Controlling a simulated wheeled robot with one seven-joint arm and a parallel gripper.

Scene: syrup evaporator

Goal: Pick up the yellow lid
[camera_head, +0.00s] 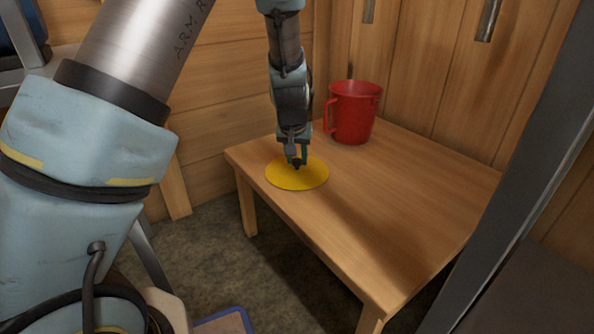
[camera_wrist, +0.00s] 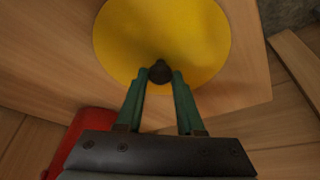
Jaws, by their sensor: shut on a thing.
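The yellow lid (camera_head: 285,180) is a flat round disc near the left corner of the wooden table (camera_head: 400,210). It has a dark knob at its centre. My gripper (camera_head: 297,162) points straight down over the lid. In the wrist view, the green fingers of my gripper (camera_wrist: 160,80) are shut on the dark knob (camera_wrist: 160,71) of the yellow lid (camera_wrist: 185,35). The lid appears at or very close to the table surface; I cannot tell whether there is a gap under it.
A red mug (camera_head: 353,113) stands on the table behind and right of the lid, its handle toward my gripper. Wooden walls close off the back. A dark metal post (camera_head: 515,165) rises at the right. The table's front and right are clear.

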